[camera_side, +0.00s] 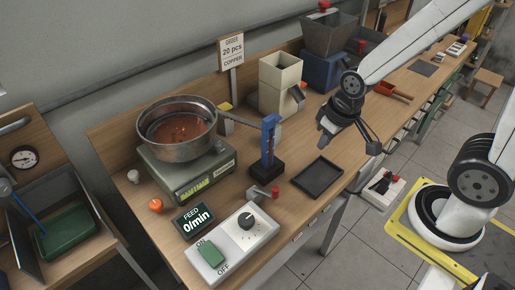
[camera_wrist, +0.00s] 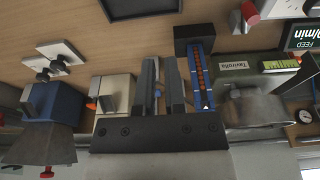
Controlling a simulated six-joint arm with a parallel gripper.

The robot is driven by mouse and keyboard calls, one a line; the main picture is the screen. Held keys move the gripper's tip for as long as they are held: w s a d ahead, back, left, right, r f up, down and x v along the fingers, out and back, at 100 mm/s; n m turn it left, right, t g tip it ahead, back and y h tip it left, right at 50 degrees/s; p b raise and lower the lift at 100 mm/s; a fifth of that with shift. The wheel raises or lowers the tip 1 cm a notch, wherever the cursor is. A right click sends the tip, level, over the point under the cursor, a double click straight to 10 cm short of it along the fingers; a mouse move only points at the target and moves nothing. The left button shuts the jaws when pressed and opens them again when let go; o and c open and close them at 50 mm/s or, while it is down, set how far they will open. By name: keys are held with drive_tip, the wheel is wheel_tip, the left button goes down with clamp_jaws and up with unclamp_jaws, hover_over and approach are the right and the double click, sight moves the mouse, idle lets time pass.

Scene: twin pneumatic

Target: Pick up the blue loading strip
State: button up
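The blue loading strip (camera_side: 269,137) stands upright in a black base (camera_side: 266,168) on the bench, just right of the metal bowl. In the wrist view the strip (camera_wrist: 201,75) lies to the right of my fingers and shows a row of small copper-coloured pieces along its face. Its black base (camera_wrist: 194,37) is beyond it. My gripper (camera_side: 349,147) hangs to the right of the strip, above the bench, apart from it. Its two fingers are spread with a gap between them and nothing held; the wrist view also shows the gripper (camera_wrist: 162,62) empty.
A metal bowl feeder (camera_side: 177,133) on a green-grey base stands left of the strip. A cream hopper box (camera_side: 279,86) stands behind. A dark tray (camera_side: 317,178) lies in front right. A white switch panel (camera_side: 232,243) is nearer, with a red-topped fitting (camera_side: 275,192).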

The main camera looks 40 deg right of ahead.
drive_tip(key=o, duration=0.9)
drive_tip(key=shift+c, duration=0.2)
wheel_tip(320, 180, up, 8)
drive_tip(key=t, duration=0.2)
hover_over(270, 119)
drive_tip(key=s, duration=0.3)
drive_tip(key=shift+w+x, duration=0.2)
drive_tip(key=shift+x, duration=1.05)
drive_tip(key=shift+x, duration=2.55)
drive_tip(key=shift+r, duration=0.1)
clamp_jaws()
